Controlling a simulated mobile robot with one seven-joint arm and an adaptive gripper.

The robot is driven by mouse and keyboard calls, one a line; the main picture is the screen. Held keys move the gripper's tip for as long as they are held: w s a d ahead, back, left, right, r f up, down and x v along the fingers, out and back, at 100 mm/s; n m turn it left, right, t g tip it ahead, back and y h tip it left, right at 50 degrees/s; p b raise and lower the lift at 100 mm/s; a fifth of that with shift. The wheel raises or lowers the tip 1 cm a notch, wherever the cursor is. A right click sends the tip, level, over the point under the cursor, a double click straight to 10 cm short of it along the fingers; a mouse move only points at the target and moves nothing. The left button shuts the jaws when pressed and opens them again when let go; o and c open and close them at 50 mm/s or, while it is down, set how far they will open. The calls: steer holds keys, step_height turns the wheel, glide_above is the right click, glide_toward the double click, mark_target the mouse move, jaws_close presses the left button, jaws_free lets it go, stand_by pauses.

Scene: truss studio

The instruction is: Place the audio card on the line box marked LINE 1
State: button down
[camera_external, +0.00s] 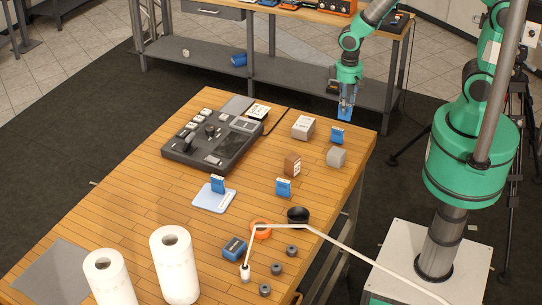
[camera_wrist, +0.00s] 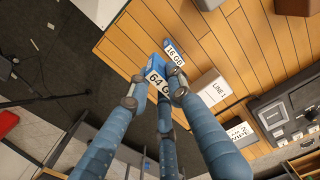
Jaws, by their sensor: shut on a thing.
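My gripper (camera_external: 347,104) is shut on a blue card (camera_external: 345,114), held in the air past the table's far right corner. In the wrist view the fingers (camera_wrist: 158,90) grip this card (camera_wrist: 157,70), whose white label reads "64 G", the rest hidden. The pale line box marked LINE 1 (camera_wrist: 208,94) stands on the table to the right of the held card in that view. It appears to be the pale box (camera_external: 303,127) in the external view, left of my gripper. The held card is apart from it.
A blue card marked 16 GB (camera_wrist: 174,50) stands near the LINE 1 box. A grey block (camera_external: 336,157), brown box (camera_external: 292,166), and blue card (camera_external: 283,187) stand nearer. An audio mixer (camera_external: 212,140) lies left. A white bent arm (camera_external: 330,241) crosses the front.

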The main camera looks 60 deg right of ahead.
steer(key=w, duration=0.5)
steer(key=w+a+f, duration=0.1)
steer(key=w, duration=0.4)
steer(key=w+a+p, duration=0.1)
steer(key=w, duration=0.4)
steer(key=shift+w+f, duration=0.25)
steer(key=shift+w, duration=0.05)
steer(key=shift+f, duration=1.75)
steer(key=shift+f, duration=0.15)
steer(key=c, duration=1.6)
jaws_free()
step_height(320, 180, up, 12)
steer(key=shift+d+r, duration=0.1)
steer(key=shift+r, duration=0.05)
steer(key=shift+r, duration=0.1)
